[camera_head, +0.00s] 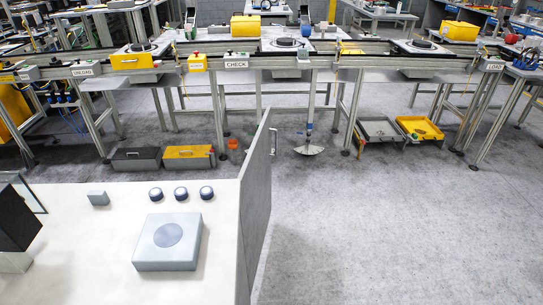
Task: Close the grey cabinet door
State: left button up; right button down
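The grey cabinet door (256,205) is in the lower middle of the head view. It stands open, seen at a steep angle, and reaches away from me past the right edge of a white cabinet-like body (95,265). A thin bar handle (273,142) is on the door's right face, close to its far edge. The hinge line and the cabinet opening cannot be made out. Neither of my grippers is in view, and nothing touches the visible part of the door.
The white surface bears dark round knobs (181,193) and a grey square block (169,242). A black block (15,218) is at the left edge. Grey floor (400,230) right of the door is clear. A conveyor line with a CHECK sign (236,64) and floor trays (420,128) stand beyond.

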aim_at(256, 174)
jog(key=k+u, duration=0.4)
jog(key=k+j+u, duration=0.1)
jog(key=u, duration=0.25)
jog(key=i+l+u, duration=0.1)
jog(key=l, duration=0.25)
jog(key=i+l+u, duration=0.1)
jog(key=l, duration=0.3)
jog(key=i+l, duration=0.25)
jog(key=l, duration=0.15)
jog(key=i+l+u, duration=0.15)
jog(key=l, duration=0.25)
jog(key=i+l+u, duration=0.1)
jog(key=l, duration=0.3)
